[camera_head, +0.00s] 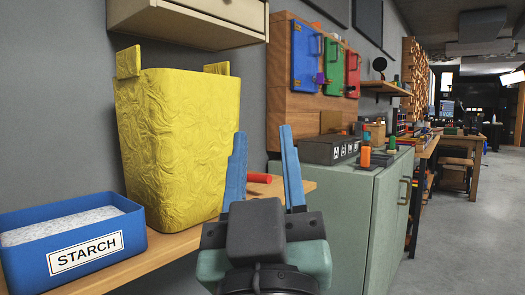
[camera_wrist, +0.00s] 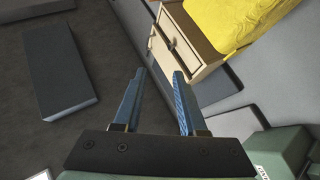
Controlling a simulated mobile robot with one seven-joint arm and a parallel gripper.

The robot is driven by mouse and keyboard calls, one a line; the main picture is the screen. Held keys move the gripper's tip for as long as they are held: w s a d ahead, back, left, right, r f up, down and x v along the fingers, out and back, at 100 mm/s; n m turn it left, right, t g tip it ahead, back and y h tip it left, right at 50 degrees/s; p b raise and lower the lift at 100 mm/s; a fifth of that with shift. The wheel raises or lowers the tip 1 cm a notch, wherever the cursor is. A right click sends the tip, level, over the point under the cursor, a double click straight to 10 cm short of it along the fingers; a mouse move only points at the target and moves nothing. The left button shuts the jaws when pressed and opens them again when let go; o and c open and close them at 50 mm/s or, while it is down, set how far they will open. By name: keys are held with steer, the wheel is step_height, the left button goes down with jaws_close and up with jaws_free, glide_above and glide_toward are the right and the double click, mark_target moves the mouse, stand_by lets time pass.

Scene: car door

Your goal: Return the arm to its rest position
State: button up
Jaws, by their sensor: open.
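My gripper (camera_head: 263,165) has two blue fingers spread apart, with nothing between them. In the head view it is raised in front of the wooden shelf, between the yellow bin and the green cabinet. In the wrist view my gripper (camera_wrist: 155,98) is also open and empty, with dark floor and grey surfaces beyond it. The rest position itself is not marked in either view.
A yellow bin (camera_head: 170,140) and a blue starch box (camera_head: 75,245) stand on the wooden shelf (camera_head: 175,245) at left. A red cylinder (camera_head: 259,178) shows behind the fingers. A green cabinet (camera_head: 345,215) stands right. Floor (camera_head: 470,220) farther right is clear.

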steer(key=s+r+m+t, duration=0.2)
steer(key=s+r, duration=0.2)
steer(key=s, duration=0.2)
steer(key=shift+s+r, duration=0.15)
steer(key=shift+r, duration=0.2)
